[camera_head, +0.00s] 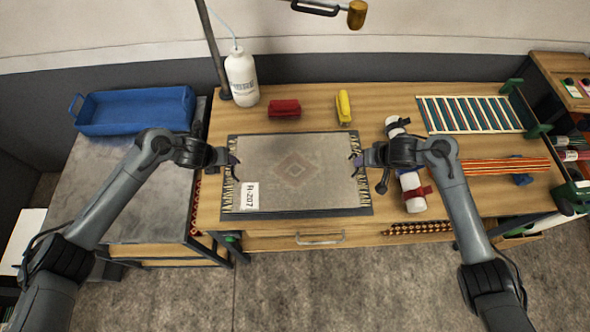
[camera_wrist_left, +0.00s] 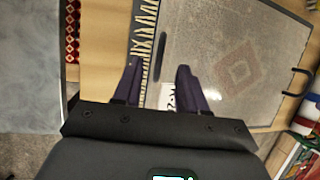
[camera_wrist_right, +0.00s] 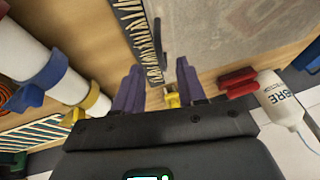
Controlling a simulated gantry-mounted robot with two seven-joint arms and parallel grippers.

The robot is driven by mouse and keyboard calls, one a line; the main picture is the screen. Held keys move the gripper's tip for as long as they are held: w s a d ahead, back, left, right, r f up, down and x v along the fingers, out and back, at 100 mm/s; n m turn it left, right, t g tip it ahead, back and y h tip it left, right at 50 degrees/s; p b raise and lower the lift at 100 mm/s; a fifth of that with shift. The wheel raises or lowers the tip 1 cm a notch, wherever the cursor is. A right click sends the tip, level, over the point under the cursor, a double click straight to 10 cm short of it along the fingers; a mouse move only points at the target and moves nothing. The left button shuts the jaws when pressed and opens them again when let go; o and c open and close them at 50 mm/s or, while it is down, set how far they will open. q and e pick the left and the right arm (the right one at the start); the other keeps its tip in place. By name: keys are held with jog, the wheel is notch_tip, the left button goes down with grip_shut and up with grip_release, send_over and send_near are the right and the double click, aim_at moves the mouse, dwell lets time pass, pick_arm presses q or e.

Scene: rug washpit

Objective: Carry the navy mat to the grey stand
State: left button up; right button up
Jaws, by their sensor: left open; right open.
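The navy mat (camera_head: 300,213) looks dark grey-blue. My left gripper (camera_head: 233,160) is open at the left end; in the left wrist view the fingers (camera_wrist_left: 158,66) are either side of the handle. My right gripper (camera_head: 357,158) is open at the right end, with its fingers (camera_wrist_right: 160,66) around the other handle's line. Contact cannot be told. The grey stand (camera_head: 150,205) appears to be the grey-topped table at left.
A blue tray (camera_head: 135,110) sits at the back of the grey top; its front is clear. A white bottle (camera_head: 241,78), red brush (camera_head: 284,108) and yellow item (camera_head: 343,107) stand behind the mat. White rolls (camera_head: 412,190) lie close on the right, beside a striped rack (camera_head: 470,115).

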pick_arm(q)
jog(key=shift+x, duration=3.5)
pick_arm(e)
jog(key=shift+x, duration=3.5)
pick_arm(q)
grip_shut()
pick_arm(e)
grip_shut()
pick_arm(q)
jog(key=shift+r, duration=0.1)
